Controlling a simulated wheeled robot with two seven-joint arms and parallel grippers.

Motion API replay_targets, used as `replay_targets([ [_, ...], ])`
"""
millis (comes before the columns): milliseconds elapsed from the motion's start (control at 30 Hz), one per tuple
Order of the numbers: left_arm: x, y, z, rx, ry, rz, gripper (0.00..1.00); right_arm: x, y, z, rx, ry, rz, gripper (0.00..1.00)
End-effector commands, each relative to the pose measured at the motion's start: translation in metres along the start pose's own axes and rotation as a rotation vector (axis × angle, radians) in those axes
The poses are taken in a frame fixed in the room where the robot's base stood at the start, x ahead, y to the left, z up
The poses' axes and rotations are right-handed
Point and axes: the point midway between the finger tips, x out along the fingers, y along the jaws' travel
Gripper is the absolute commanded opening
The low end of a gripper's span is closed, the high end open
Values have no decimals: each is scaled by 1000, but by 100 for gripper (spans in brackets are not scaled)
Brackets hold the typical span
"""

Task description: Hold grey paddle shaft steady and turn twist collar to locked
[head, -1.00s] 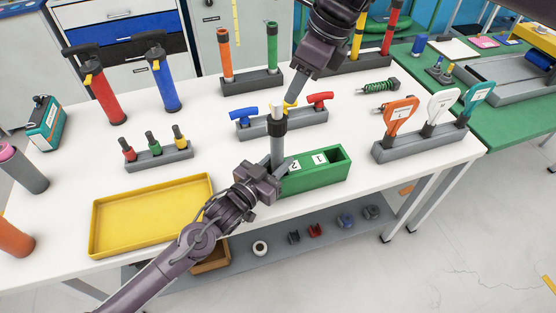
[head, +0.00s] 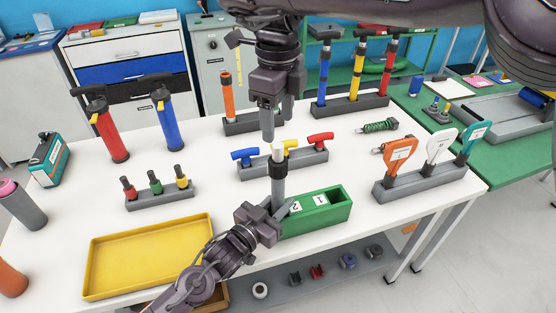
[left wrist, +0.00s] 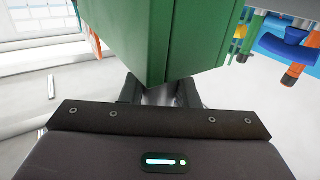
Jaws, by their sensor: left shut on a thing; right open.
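The grey paddle shaft (head: 278,187) stands about upright in front of the green box. The black twist collar (head: 278,166) is near its top, with a pale end above it. My left gripper (head: 276,208) is shut on the lower part of the shaft. In the left wrist view its fingers (left wrist: 158,94) close on a grey piece, largely hidden by the green box and the gripper body. My right gripper (head: 277,122) is open and empty, pointing down just above the shaft's top, apart from the collar. The collar's lock marking is too small to read.
The green box (head: 325,216) with labels 1 and 2 stands right of the shaft. Behind it is a grey rack (head: 297,163) with blue, yellow and red handles. A yellow tray (head: 150,256) lies at left. Orange, white and teal paddles stand in a holder (head: 428,179) at right.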

Motion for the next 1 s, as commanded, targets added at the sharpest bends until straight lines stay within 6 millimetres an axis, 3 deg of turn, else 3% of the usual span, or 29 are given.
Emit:
replay_targets([
  [300,0,0,-1,0,2,0,2,63,1,-1,-1,1,7,59],
  [500,0,0,-1,0,2,0,2,94,1,0,0,-1,4,59],
  [700,0,0,-1,0,1,0,2,109,1,0,0,-1,2,59],
  [1000,0,0,-1,0,1,0,2,110,1,0,0,-2,2,58],
])
